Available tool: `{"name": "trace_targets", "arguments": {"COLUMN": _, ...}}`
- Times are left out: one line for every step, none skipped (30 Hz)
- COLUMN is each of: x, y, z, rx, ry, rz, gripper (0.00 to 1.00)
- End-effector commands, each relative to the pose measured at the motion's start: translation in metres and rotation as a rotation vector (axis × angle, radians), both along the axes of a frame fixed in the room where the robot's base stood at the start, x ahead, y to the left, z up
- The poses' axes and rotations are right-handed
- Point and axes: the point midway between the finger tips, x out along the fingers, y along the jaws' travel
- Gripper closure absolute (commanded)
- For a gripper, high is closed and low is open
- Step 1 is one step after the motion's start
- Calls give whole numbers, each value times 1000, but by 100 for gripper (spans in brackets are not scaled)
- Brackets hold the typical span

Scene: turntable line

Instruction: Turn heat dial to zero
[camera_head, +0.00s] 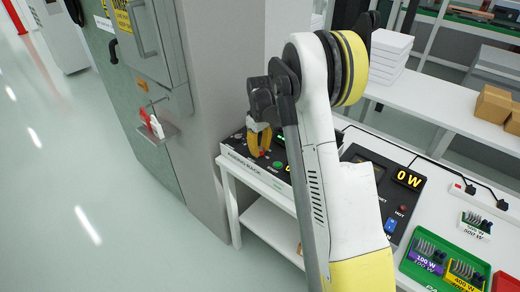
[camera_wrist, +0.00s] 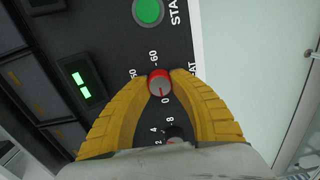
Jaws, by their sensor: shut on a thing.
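The heat dial (camera_wrist: 160,85) is a small round grey knob with a red rim on the black panel. Part of the word HEAT shows beside it, with 60 above and 0 below. A small red mark on its face appears to point down toward the 0. My gripper (camera_wrist: 160,78) has its two yellow fingers closed on the dial from both sides. In the head view my gripper (camera_head: 259,140) reaches down onto the black panel of the aging rack (camera_head: 240,155), and the dial is hidden there.
A second dial (camera_wrist: 175,136) sits just below, partly behind my gripper. A green START button (camera_wrist: 148,11) is above and a green display (camera_wrist: 80,82) is left. A grey cabinet stands left.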

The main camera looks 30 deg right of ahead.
Motion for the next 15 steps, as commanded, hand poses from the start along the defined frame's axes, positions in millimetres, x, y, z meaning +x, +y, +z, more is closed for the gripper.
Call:
{"name": "trace_targets", "arguments": {"x": 0, "y": 0, "z": -1, "rx": 1, "ry": 1, "rz": 15, "gripper": 100}}
{"name": "trace_targets", "arguments": {"x": 0, "y": 0, "z": -1, "rx": 1, "ry": 1, "rz": 22, "gripper": 100}}
{"name": "trace_targets", "arguments": {"x": 0, "y": 0, "z": -1, "rx": 1, "ry": 1, "rz": 32, "gripper": 100}}
{"name": "trace_targets", "arguments": {"x": 0, "y": 0, "z": -1, "rx": 1, "ry": 1, "rz": 38, "gripper": 100}}
{"name": "trace_targets", "arguments": {"x": 0, "y": 0, "z": -1, "rx": 1, "ry": 1, "rz": 44, "gripper": 100}}
{"name": "trace_targets", "arguments": {"x": 0, "y": 0, "z": -1, "rx": 1, "ry": 1, "rz": 49, "gripper": 100}}
{"name": "trace_targets", "arguments": {"x": 0, "y": 0, "z": -1, "rx": 1, "ry": 1, "rz": 52, "gripper": 100}}
{"name": "trace_targets", "arguments": {"x": 0, "y": 0, "z": -1, "rx": 1, "ry": 1, "rz": 55, "gripper": 100}}
{"name": "trace_targets", "arguments": {"x": 0, "y": 0, "z": -1, "rx": 1, "ry": 1, "rz": 57, "gripper": 100}}
{"name": "trace_targets", "arguments": {"x": -1, "y": 0, "z": -1, "rx": 1, "ry": 1, "rz": 58, "gripper": 100}}
{"name": "trace_targets", "arguments": {"x": 0, "y": 0, "z": -1, "rx": 1, "ry": 1, "rz": 59, "gripper": 100}}
{"name": "trace_targets", "arguments": {"x": 0, "y": 0, "z": -1, "rx": 1, "ry": 1, "rz": 60, "gripper": 100}}
{"name": "trace_targets", "arguments": {"x": 0, "y": 0, "z": -1, "rx": 1, "ry": 1, "rz": 60, "gripper": 100}}
{"name": "trace_targets", "arguments": {"x": 0, "y": 0, "z": -1, "rx": 1, "ry": 1, "rz": 60, "gripper": 100}}
{"name": "trace_targets", "arguments": {"x": 0, "y": 0, "z": -1, "rx": 1, "ry": 1, "rz": 60, "gripper": 100}}
